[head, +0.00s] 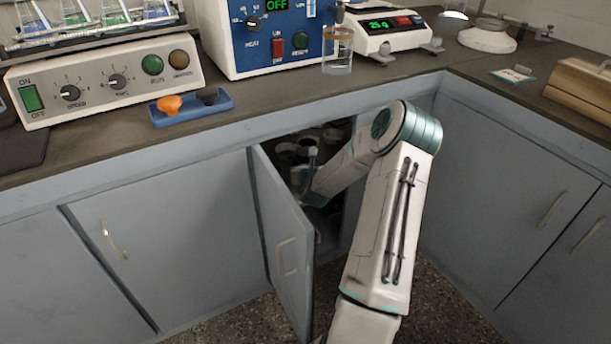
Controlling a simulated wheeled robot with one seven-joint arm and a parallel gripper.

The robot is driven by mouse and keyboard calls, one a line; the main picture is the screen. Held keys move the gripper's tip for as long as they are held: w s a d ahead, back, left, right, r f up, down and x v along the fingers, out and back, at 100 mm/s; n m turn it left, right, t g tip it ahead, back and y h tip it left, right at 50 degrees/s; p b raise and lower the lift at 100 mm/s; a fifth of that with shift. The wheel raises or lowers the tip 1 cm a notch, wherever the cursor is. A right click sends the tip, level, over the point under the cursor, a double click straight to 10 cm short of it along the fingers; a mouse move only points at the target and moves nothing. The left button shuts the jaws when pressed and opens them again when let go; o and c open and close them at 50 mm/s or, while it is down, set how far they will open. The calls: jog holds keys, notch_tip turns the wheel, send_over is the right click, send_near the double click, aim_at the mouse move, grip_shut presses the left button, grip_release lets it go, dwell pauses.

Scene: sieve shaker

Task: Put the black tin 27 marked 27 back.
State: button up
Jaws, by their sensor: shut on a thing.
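My arm reaches into the open cupboard (343,135) under the counter. My gripper (307,184) is in the cupboard opening, just behind the upper edge of the open door, and shows only in part. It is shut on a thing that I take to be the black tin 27. The tin is mostly hidden in the dark behind the door and the gripper, and no number can be read. Several dark round tins (285,157) stand farther back inside the cupboard. Their marks are too small and dark to read.
The cupboard door (283,250) stands open toward me, close to the left of my gripper. The counter (265,118) runs above the opening. On it are a blue instrument (270,45), a beaker (338,52), a scale (385,32) and a blue tray (190,111).

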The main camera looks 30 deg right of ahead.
jog(key=shift+w+d, duration=0.15)
jog(key=shift+w, duration=0.1)
jog(key=shift+f, duration=0.25)
jog(key=shift+f+b, duration=0.9)
jog(key=shift+f, duration=0.55)
jog(key=shift+f, duration=0.25)
jog(key=o, duration=1)
jog(key=shift+r, duration=0.1)
